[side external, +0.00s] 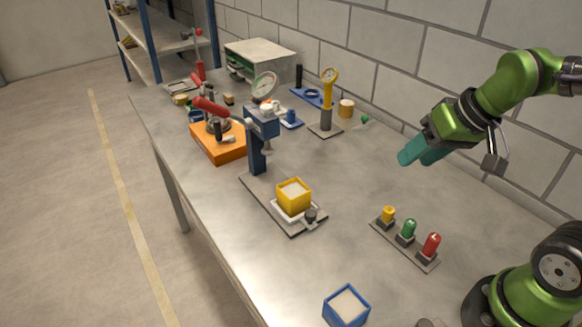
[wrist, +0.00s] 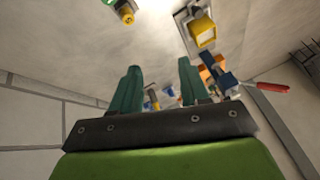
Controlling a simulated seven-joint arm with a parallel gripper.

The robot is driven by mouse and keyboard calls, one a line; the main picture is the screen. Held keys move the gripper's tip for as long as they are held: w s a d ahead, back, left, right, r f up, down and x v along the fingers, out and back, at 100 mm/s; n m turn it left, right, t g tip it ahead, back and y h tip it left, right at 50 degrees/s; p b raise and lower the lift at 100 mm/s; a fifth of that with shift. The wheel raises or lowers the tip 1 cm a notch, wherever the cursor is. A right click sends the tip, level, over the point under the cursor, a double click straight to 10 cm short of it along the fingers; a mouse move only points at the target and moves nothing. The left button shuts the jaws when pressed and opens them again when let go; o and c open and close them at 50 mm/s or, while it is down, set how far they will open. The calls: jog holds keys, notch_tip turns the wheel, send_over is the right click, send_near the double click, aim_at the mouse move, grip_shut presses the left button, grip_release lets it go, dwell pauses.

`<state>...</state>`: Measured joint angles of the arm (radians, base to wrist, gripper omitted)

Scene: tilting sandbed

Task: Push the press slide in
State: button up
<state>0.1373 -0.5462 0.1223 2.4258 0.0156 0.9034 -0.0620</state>
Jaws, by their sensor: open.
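The press (side external: 258,145) is a blue column with a red lever and a head on a grey base plate. Its slide (side external: 283,212) is a pale tray with a dark knob (side external: 310,215) at the front end. A yellow box with pale fill (side external: 293,197) sits on the slide, out in front of the press head. In the wrist view the press (wrist: 229,84) and the yellow box (wrist: 204,38) are upper right. My gripper (side external: 422,152), with teal fingers, is open and empty, raised above the bench well right of the press. It also shows in the wrist view (wrist: 158,70).
A strip with yellow, green and red lamps (side external: 408,240) lies right of the slide. A blue box (side external: 346,306) stands at the front. An orange block with a device (side external: 218,143) and a yellow gauge stand (side external: 327,100) are behind.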

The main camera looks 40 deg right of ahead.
aim_at(312, 213)
jog(key=w+a+f+n, duration=0.1)
jog(key=w+n, duration=0.1)
jog(key=w+a+f+n+g, duration=0.1)
jog(key=w+n, duration=0.1)
jog(key=w+a+f+n+g+y, duration=0.1)
jog(key=w+a+n, duration=0.1)
jog(key=w+n, duration=0.1)
jog(key=shift+f, duration=0.25)
jog(key=w+a+f+n, duration=0.2)
jog(key=f, duration=0.3)
jog(key=w+a+f+n, duration=0.2)
jog(key=a+f, duration=0.1)
jog(key=f, duration=0.2)
jog(key=w+a+f+n+y, duration=0.1)
jog(key=w+a+f, duration=0.1)
jog(key=f, duration=0.3)
jog(key=shift+w+a+n, duration=0.25)
jog(key=shift+w+n, duration=0.1)
jog(key=shift+n, duration=0.05)
grip_shut()
